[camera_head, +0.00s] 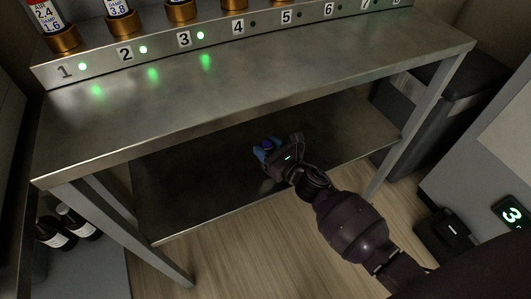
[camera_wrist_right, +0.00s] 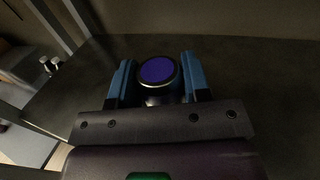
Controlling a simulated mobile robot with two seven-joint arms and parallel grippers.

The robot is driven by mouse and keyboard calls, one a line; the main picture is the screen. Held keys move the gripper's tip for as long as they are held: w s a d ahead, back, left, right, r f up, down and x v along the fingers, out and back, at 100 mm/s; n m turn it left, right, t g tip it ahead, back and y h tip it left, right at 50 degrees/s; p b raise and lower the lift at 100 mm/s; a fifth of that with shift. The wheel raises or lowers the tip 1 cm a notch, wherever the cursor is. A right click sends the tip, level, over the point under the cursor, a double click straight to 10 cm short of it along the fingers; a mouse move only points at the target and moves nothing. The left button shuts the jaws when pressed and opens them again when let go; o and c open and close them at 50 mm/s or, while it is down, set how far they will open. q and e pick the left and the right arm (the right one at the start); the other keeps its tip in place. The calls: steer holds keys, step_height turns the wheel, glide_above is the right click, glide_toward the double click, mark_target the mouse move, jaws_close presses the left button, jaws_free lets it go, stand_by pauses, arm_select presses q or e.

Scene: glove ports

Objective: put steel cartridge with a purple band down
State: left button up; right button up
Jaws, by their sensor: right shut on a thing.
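My right gripper (camera_head: 268,147) reaches in under the steel bench top, over its dark lower shelf (camera_head: 190,194). In the right wrist view its two blue fingers (camera_wrist_right: 157,80) stand on either side of the steel cartridge (camera_wrist_right: 158,71). The cartridge shows a round purple end and a metal rim between the fingers. In the head view only a small purple spot of it (camera_head: 267,144) shows among the fingers. I cannot tell whether its base touches the shelf. My left gripper is not in view.
The bench top (camera_head: 250,80) carries a row of numbered ports (camera_head: 185,40), some with cartridges and green lights. Bench legs (camera_head: 125,235) flank the shelf. Dark bottles (camera_head: 75,222) stand at lower left. A dark bin (camera_head: 440,105) stands at right. The shelf around the gripper looks clear.

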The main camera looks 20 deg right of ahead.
steer(key=shift+f+b, duration=0.6)
steer(key=shift+f, duration=1.05)
steer(key=o, duration=1.1)
steer(key=shift+r, duration=0.15)
